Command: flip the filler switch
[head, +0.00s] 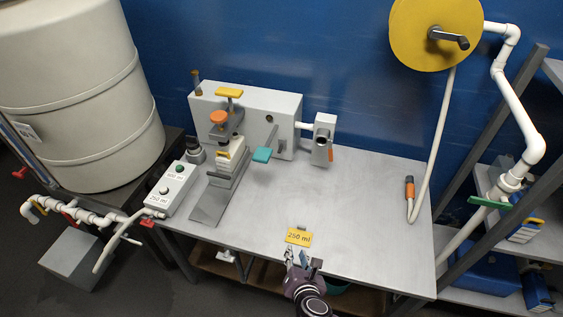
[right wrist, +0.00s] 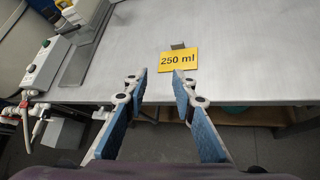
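A grey control box (head: 183,186) with a green button, a pale button and volume labels sits at the table's left edge; it also shows in the right wrist view (right wrist: 45,66). Beside it stands the filler (head: 263,105), a grey housing with a yellow top piece, an orange knob and a teal paddle (head: 262,155). I cannot tell for sure which part is the filler switch. My right gripper (head: 303,261) is at the table's front edge, apart from all of these. In the right wrist view its blue-padded fingers (right wrist: 158,86) are spread and empty. My left gripper is not in view.
A yellow "250 ml" sign (head: 298,236) stands near the front edge, just beyond my right gripper. A hose with an orange end (head: 409,188) hangs at the right. A big tank (head: 80,100) and white pipes are at the left. The table's middle (head: 350,210) is clear.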

